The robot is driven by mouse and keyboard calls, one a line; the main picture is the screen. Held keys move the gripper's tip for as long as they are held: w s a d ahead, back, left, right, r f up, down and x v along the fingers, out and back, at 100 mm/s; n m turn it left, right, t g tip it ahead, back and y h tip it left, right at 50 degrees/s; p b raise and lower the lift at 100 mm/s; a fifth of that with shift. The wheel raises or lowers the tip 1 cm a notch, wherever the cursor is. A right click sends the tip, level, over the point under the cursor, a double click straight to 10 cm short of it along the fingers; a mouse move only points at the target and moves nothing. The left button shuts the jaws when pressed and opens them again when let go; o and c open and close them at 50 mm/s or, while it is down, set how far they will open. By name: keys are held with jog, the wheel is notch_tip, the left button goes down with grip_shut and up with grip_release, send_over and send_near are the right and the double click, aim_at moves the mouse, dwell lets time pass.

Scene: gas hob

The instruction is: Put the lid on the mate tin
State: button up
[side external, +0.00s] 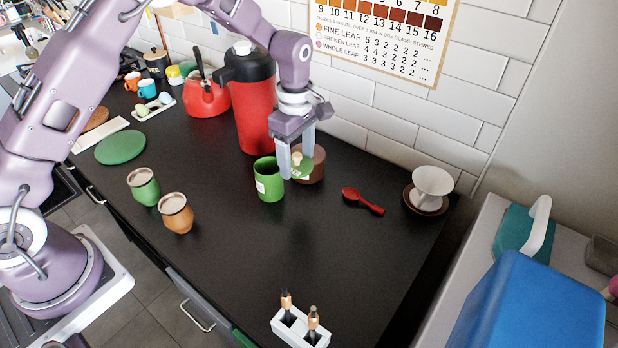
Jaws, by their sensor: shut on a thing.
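The mate tin (270,187) is a green open-topped cylinder with a pale label, standing upright on the dark counter. Its lid (304,170) is a green disc with a pale knob. My gripper (296,160) points down and is shut on the lid by its knob. The lid is just right of the tin, apart from its opening in the picture. It overlaps a brown round vessel (318,163) behind it; I cannot tell whether they touch. A finger hides part of the lid.
A tall red flask (253,105) and red kettle (207,98) stand behind the tin. A green cup (144,186) and an orange cup (176,213) are to the left. A red spoon (362,200) and a white dripper (432,184) are to the right. The front counter is mostly clear.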

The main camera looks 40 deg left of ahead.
jog(key=s+a+r+n, duration=0.1)
jog(key=s+a+r, duration=0.15)
jog(key=a, duration=0.55)
jog(key=shift+w+d+f, duration=0.15)
jog(key=shift+w+f, duration=0.05)
jog(key=shift+f, duration=0.75)
jog(key=shift+w+d+f, duration=0.1)
jog(key=shift+w+f, duration=0.05)
jog(key=shift+f, duration=0.8)
jog(key=shift+f, duration=0.55)
jog(key=o, duration=1.4)
notch_tip(320, 180, up, 7)
jog(key=shift+r, duration=0.1)
